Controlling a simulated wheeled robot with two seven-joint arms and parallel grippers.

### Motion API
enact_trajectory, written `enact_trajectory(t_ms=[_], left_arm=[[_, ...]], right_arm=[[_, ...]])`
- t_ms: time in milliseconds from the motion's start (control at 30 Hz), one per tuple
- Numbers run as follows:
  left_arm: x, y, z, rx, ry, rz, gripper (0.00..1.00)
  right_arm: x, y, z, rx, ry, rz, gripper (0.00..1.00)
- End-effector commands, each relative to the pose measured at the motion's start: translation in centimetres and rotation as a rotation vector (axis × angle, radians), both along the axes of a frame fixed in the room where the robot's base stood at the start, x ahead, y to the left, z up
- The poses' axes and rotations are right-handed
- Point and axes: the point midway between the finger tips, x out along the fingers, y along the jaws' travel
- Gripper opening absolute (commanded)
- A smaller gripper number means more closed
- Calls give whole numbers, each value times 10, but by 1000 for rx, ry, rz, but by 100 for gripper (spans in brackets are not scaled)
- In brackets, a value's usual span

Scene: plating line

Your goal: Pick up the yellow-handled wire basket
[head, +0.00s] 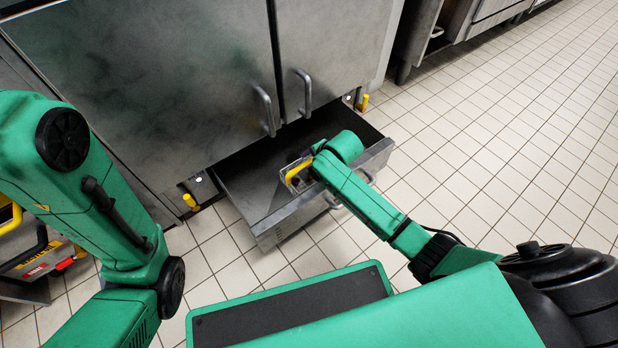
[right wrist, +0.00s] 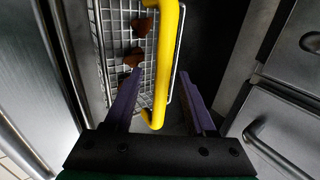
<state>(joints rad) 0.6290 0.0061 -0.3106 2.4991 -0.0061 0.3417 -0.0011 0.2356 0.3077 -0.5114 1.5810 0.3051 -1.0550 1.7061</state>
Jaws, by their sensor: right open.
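The wire basket (right wrist: 140,62) lies below my right wrist in the right wrist view, a metal mesh with a few brown pieces in it. Its yellow handle (right wrist: 163,70) runs between the two purple fingers of my right gripper (right wrist: 148,80), which is open, with gaps on both sides of the handle. In the head view the yellow handle (head: 298,171) shows at the end of my right arm, inside the open drawer (head: 285,218). My right arm and wrist hide most of the basket there. My left arm shows at the left, but its gripper is out of view.
The drawer is pulled out beneath a steel cabinet (head: 150,75) with two door handles. Yellow feet (head: 190,201) stand at the cabinet's base. A yellow-and-dark item (head: 40,255) is at the far left. Tiled floor (head: 500,130) to the right is clear.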

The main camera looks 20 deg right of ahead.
Motion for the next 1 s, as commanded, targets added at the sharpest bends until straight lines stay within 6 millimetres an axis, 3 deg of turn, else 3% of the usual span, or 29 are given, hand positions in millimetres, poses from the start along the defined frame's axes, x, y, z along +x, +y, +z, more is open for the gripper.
enact_trajectory(t_ms=[200,333,367,1000], left_arm=[[-1,0,2,-1,-2,1,51],[-1,0,2,-1,-1,1,51],[-1,0,2,-1,-1,1,51],[-1,0,2,0,-2,1,51]], right_arm=[[0,1,0,1,0,1,56],[0,1,0,1,0,1,6],[0,1,0,1,0,1,0],[0,1,0,0,1,1,0]])
